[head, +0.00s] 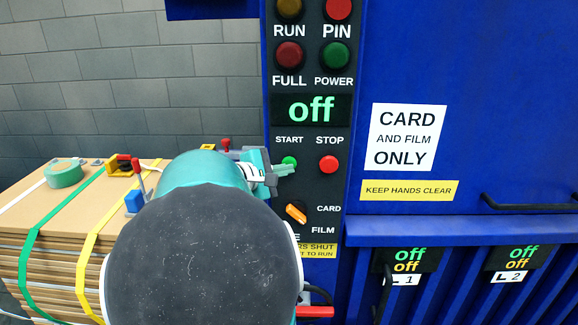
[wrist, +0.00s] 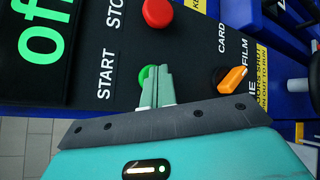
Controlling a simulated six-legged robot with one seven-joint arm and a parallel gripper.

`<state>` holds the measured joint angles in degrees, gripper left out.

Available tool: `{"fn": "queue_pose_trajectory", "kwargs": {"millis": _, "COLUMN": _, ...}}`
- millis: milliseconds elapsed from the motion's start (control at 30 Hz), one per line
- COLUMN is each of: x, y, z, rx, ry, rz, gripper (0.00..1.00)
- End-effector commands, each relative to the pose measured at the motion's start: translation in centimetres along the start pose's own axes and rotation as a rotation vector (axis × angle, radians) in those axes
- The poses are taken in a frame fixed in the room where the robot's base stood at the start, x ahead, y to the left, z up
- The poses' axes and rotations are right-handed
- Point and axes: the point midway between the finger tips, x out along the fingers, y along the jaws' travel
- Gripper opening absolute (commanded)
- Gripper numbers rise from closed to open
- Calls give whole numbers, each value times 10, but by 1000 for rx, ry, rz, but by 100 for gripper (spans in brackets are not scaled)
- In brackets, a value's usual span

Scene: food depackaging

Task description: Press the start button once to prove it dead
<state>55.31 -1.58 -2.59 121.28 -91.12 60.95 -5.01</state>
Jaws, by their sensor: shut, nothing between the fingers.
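The green start button (head: 289,160) sits on the black control panel under the label START. It also shows in the wrist view (wrist: 147,73), partly hidden behind my fingertips. My gripper (head: 285,169) is shut and empty, its fingertips over the lower part of the button. In the wrist view the closed fingers (wrist: 157,88) overlap the button; I cannot tell whether they touch it. The display (head: 311,109) above the button reads "off" in green.
The red stop button (head: 328,164) is just right of the start button. An orange selector knob (head: 296,213) marked CARD and FILM is below. Strapped cardboard sheets (head: 60,230) with tools and tape on top stand at left. A black handle (head: 530,203) sticks out at right.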

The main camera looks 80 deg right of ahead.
Motion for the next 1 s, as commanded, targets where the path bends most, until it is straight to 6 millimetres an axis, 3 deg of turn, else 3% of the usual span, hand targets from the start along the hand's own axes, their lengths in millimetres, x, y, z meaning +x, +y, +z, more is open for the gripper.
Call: {"fn": "queue_pose_trajectory", "kwargs": {"millis": 1000, "x": -2, "y": -1, "z": 1, "rx": -1, "ry": 1, "rz": 0, "gripper": 0}}
